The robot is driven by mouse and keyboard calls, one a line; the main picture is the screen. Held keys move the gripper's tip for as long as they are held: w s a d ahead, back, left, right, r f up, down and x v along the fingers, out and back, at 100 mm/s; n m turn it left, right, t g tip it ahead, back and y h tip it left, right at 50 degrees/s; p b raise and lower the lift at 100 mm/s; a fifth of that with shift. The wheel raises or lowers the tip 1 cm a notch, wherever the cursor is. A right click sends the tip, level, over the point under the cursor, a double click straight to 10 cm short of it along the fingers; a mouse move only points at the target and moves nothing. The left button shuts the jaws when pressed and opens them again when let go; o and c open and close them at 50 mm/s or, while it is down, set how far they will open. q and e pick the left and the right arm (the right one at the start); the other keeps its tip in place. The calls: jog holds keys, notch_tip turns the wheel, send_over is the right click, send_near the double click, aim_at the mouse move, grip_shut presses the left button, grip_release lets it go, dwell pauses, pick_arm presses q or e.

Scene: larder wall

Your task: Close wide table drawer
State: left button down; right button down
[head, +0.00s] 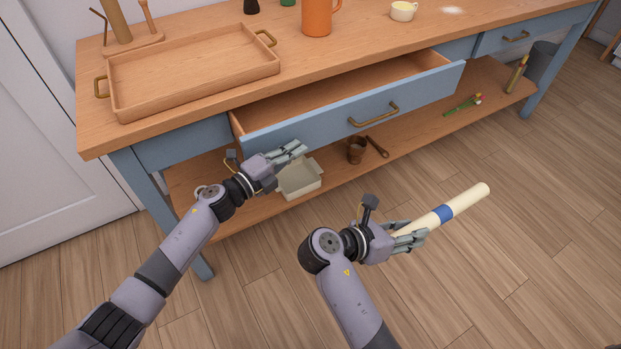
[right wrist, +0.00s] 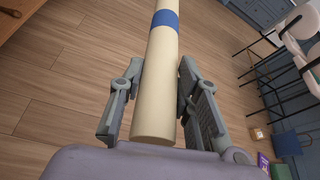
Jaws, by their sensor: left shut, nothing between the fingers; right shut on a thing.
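The wide table drawer (head: 360,117) has a blue front with a brass handle (head: 374,114). It is pulled out from under the wooden tabletop, and its inside shows empty where I can see it. My left gripper (head: 298,150) is shut and empty, at the lower left part of the drawer front. I cannot tell whether it touches the front. My right gripper (head: 420,238) is shut on a cream rod with a blue band (head: 467,199), out over the floor in front of the table. The rod also shows between the fingers in the right wrist view (right wrist: 159,80).
A wooden tray (head: 195,75) and an orange jug (head: 317,17) stand on the tabletop. The lower shelf holds a pale open box (head: 300,178), a brown cup (head: 357,150) and green-tipped sticks (head: 462,104). The floor in front is clear.

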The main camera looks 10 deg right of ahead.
pick_arm(q)
jog(key=w+b, duration=0.1)
jog(key=w, duration=0.1)
jog(key=w+a+b, duration=0.1)
jog(key=w, duration=0.1)
jog(key=w+a+b, duration=0.1)
jog(key=w, duration=0.1)
jog(key=shift+a+f, duration=0.2)
jog(key=shift+a, duration=0.05)
jog(key=shift+w+a+r+b, duration=0.1)
jog(key=shift+w+a+b, duration=0.1)
jog(key=shift+w+b, duration=0.2)
jog(key=shift+w+a+r+b, duration=0.15)
jog(key=shift+w+b, duration=0.1)
jog(key=shift+w, duration=0.15)
jog(key=shift+s+f, duration=0.1)
jog(key=shift+f, duration=0.05)
